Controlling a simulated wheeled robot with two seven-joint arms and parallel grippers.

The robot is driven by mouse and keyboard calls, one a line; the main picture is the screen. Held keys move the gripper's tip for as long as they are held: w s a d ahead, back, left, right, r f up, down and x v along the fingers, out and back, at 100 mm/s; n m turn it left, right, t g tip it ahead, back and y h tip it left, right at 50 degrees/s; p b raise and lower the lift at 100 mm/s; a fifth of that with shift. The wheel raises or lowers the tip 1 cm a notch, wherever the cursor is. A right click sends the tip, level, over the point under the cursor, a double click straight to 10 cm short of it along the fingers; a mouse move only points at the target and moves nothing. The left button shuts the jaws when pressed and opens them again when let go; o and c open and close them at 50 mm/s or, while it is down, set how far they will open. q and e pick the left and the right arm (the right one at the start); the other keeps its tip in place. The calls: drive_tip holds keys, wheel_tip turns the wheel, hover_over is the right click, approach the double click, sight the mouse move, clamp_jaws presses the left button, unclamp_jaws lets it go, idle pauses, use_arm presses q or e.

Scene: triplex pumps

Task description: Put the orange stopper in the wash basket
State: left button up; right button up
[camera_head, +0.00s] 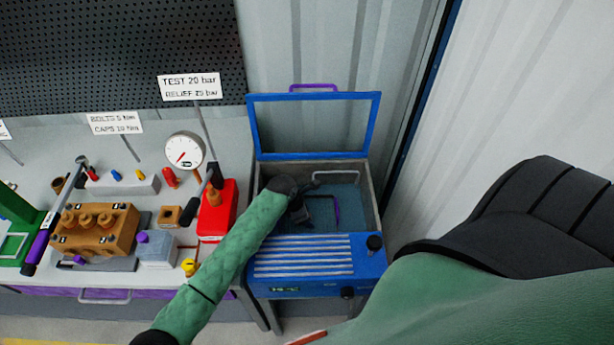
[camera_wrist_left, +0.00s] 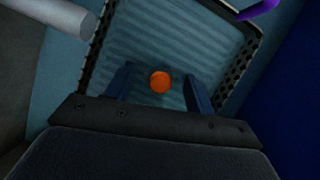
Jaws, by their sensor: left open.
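The orange stopper (camera_wrist_left: 160,82) shows as a small round orange piece in the left wrist view. It appears against the ribbed floor of the wash basket, between my finger tips; whether it rests on the floor cannot be told. The wash basket (camera_wrist_left: 245,62) has dark perforated walls and a purple handle, and sits inside the blue washer (camera_head: 315,268). My left gripper (camera_wrist_left: 158,72) is open, reaching down into the washer over the basket, with a finger on each side of the stopper. In the head view, my left gripper (camera_head: 300,212) hides the stopper. My right gripper is out of view.
The washer's blue-framed lid (camera_head: 315,97) stands open at the back. A grey bar (camera_head: 336,177) crosses the tank near the back. A corrugated wall is close on the right.

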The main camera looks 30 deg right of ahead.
use_arm(q)
drive_tip(key=shift+r, duration=0.15)
drive_tip(key=shift+a+r, duration=0.15)
drive_tip(key=shift+r, duration=0.1)
drive_tip(key=b+v, duration=0.3)
drive_tip(key=v, duration=0.8)
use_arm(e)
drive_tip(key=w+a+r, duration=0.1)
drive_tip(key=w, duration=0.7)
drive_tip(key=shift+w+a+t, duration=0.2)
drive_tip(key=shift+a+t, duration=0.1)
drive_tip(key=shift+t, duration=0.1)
use_arm(q)
drive_tip(key=shift+w+a+r, duration=0.1)
drive_tip(key=shift+r, duration=0.05)
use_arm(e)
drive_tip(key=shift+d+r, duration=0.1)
